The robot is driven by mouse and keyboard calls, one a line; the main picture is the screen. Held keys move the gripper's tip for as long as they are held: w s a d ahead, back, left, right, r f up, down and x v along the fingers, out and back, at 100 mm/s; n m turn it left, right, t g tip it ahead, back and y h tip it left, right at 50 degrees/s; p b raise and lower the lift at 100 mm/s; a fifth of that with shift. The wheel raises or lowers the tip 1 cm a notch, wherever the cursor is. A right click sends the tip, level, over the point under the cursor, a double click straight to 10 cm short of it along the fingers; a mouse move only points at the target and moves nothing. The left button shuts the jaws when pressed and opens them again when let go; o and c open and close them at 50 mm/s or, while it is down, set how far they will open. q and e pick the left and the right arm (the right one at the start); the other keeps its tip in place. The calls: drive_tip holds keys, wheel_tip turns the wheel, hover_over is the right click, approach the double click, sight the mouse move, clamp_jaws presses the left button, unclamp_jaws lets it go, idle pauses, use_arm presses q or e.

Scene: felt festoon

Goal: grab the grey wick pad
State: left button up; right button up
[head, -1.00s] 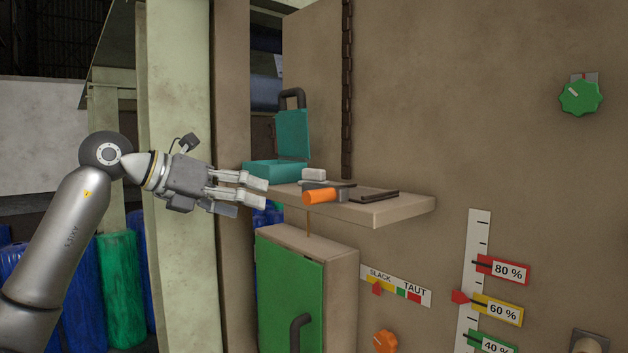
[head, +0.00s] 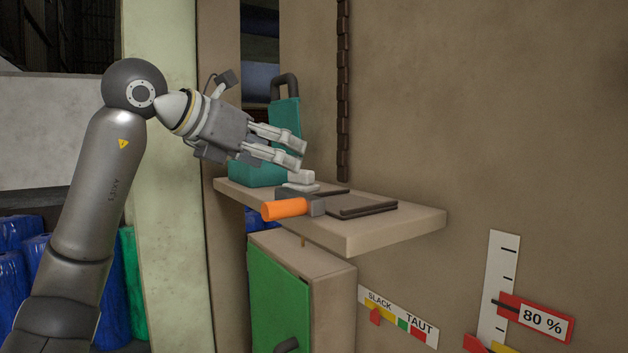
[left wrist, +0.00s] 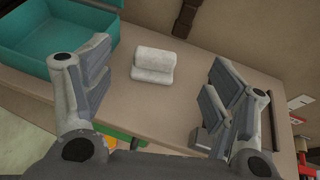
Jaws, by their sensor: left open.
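The grey wick pad (head: 301,177) is a small light grey block with a rounded upper part. It lies on the shelf (head: 400,226), just below my left gripper's fingertips in the head view. My left gripper (head: 302,157) is open and empty. In the left wrist view the pad (left wrist: 153,66) shows whole between the two spread fingers, with a gap on each side. The fingers appear above the shelf, not touching the pad. My right gripper is in neither view.
A teal box (left wrist: 65,38) with its lid (head: 287,115) raised stands left of the pad. An orange-handled tool (head: 285,208) and a dark flat piece (head: 365,207) lie on the shelf to the front and right. A green-doored cabinet (head: 278,300) is below.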

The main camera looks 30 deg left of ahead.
sight(301, 170)
use_arm(q)
drive_tip(key=shift+p+x, duration=0.45)
drive_tip(key=shift+x, duration=0.7)
drive_tip(key=shift+w+f, duration=0.2)
drive_tip(key=p+x, duration=0.3)
drive_tip(key=x, duration=0.2)
drive_tip(key=shift+a+f, duration=0.15)
drive_tip(key=shift+f, duration=0.05)
drive_tip(key=shift+w+f, duration=0.1)
drive_tip(key=shift+w, duration=0.1)
drive_tip(key=shift+s, duration=0.1)
drive_tip(key=c, duration=1)
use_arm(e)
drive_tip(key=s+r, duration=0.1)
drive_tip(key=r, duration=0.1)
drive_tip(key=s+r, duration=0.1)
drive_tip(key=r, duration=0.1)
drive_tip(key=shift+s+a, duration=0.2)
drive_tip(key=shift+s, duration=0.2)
